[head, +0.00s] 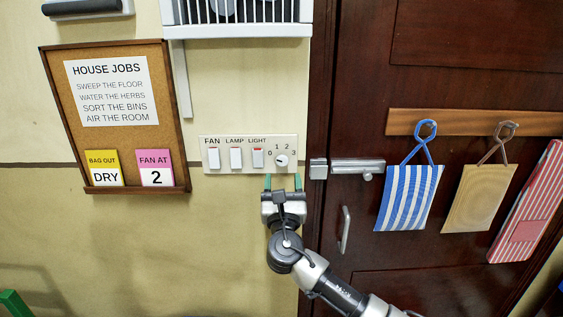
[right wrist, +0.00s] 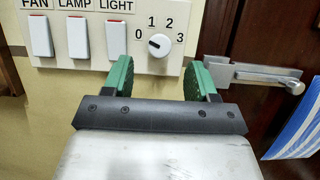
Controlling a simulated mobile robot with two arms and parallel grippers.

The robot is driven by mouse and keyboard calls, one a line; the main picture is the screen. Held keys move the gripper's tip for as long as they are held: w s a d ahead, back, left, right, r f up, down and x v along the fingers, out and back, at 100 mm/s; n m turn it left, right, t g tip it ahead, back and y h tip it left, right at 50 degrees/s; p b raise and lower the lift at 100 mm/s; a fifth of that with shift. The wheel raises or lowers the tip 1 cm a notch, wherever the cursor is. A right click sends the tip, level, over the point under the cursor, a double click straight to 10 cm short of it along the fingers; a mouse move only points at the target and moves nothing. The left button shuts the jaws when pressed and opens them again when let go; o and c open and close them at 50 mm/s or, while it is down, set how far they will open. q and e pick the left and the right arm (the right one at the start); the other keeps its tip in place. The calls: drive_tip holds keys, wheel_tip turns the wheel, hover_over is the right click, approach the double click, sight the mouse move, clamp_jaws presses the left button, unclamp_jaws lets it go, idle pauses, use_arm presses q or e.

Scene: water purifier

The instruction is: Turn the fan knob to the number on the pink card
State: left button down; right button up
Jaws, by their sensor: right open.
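The white fan knob (head: 282,160) sits at the right end of a cream switch panel (head: 225,141), with the numbers 0 to 3 around it. In the right wrist view the knob (right wrist: 159,44) shows a small dark mark on its left side, toward 0. The pink card (head: 155,170) reads "FAN AT 2". My right gripper (head: 282,183) is open and empty just below the knob. In the right wrist view its green fingers (right wrist: 158,80) stand apart, to either side below the knob, not touching it.
Fan, lamp and light switches (head: 236,158) sit left of the knob. A metal door latch (head: 345,167) is close on the right. Bags (head: 408,198) hang on the door. A corkboard (head: 120,130) hangs at left, and a vent (head: 240,20) above. A green object (head: 14,303) shows lower left.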

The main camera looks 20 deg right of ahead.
sight(282, 163)
use_arm(q)
drive_tip(key=shift+w+r+p, duration=0.4)
drive_tip(key=shift+w+r, duration=0.25)
use_arm(e)
drive_tip(key=x, duration=0.5)
drive_tip(key=shift+w+f, duration=0.1)
